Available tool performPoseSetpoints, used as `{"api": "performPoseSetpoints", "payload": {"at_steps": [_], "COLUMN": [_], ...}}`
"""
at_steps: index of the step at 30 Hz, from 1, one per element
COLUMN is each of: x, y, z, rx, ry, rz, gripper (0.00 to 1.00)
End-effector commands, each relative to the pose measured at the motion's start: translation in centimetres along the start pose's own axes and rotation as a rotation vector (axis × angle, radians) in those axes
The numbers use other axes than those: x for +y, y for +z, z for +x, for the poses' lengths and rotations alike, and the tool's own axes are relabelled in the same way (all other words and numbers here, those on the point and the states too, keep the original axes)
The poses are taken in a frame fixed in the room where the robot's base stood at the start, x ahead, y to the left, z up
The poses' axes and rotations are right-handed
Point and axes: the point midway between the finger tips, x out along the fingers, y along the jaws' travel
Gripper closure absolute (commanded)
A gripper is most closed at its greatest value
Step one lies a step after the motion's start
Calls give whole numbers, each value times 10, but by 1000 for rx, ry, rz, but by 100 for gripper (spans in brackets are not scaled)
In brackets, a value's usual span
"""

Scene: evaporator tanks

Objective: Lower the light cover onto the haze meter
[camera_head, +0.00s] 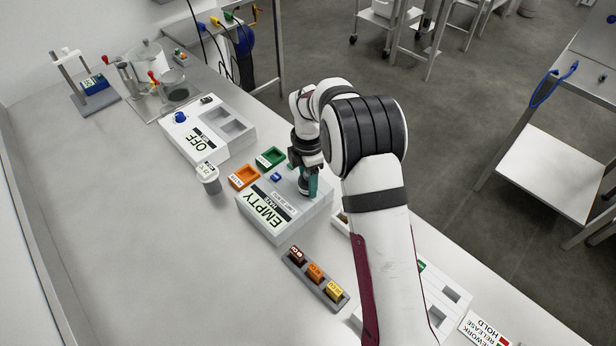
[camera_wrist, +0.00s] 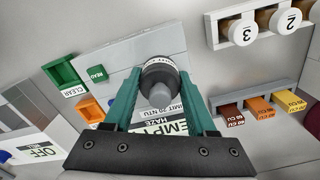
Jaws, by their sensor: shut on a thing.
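The haze meter (camera_head: 322,208) is a white box with an EMPTY display, in the middle of the bench in the head view. Its pale top (camera_wrist: 120,58) and part of its display show in the wrist view. My gripper (camera_wrist: 161,80) has teal fingers shut on the light cover (camera_wrist: 160,72), a dark round cap with a grey knob. In the head view my gripper (camera_head: 309,182) is over the right part of the meter's top. The cover hides what lies under it, and I cannot tell whether it touches the meter.
A green bin (camera_head: 270,157) and an orange bin (camera_head: 243,177) stand at the meter's far left. A grey rack (camera_head: 325,290) with brown, orange and yellow blocks is in front. A white device reading OFF (camera_head: 205,128) stands farther back.

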Motion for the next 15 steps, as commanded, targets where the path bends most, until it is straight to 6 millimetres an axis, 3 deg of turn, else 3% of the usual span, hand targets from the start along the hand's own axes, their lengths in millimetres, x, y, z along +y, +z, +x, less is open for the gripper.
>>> {"api": "performPoseSetpoints", "payload": {"at_steps": [5, 6, 11, 15], "x": [0, 0, 0, 0], "y": [0, 0, 0, 0], "z": [0, 0, 0, 0], "rx": [0, 0, 0, 0], "ry": [0, 0, 0, 0], "rz": [0, 0, 0, 0], "gripper": [97, 36, 8, 8]}}
